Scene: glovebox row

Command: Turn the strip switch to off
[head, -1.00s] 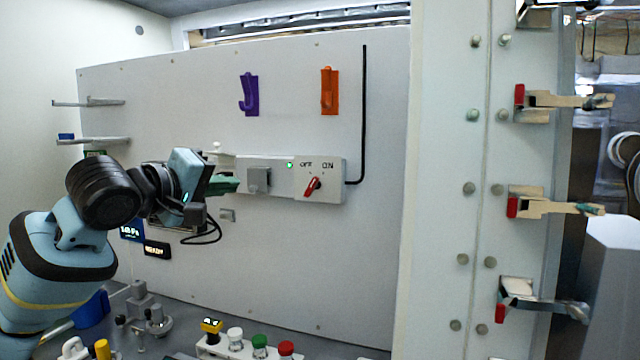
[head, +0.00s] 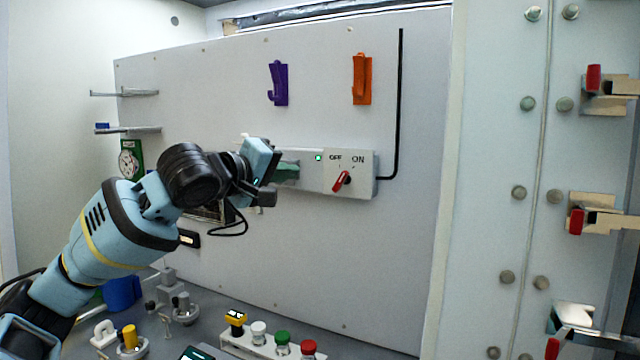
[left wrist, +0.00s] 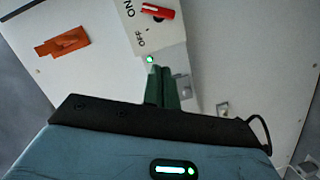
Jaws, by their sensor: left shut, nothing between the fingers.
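The strip switch is a red handle (head: 342,181) on a white box (head: 365,185) at the right end of a wall strip, below printed OFF and ON labels. The handle is slanted, its upper end leaning right; I cannot tell which label it is set to. A green light (head: 318,157) is lit left of the box. My left gripper (head: 297,170) has green fingers, shut and empty, in front of the strip left of the handle and apart from it. In the left wrist view the fingers (left wrist: 160,72) point toward the green light, with the red handle (left wrist: 157,11) beyond. My right gripper is not in view.
A purple hook (head: 279,83) and an orange hook (head: 361,79) hang above the strip. A black cable (head: 399,110) runs up from the box. Several coloured buttons (head: 283,342) stand on the bench below. A white frame with red-tipped latches (head: 577,222) stands at right.

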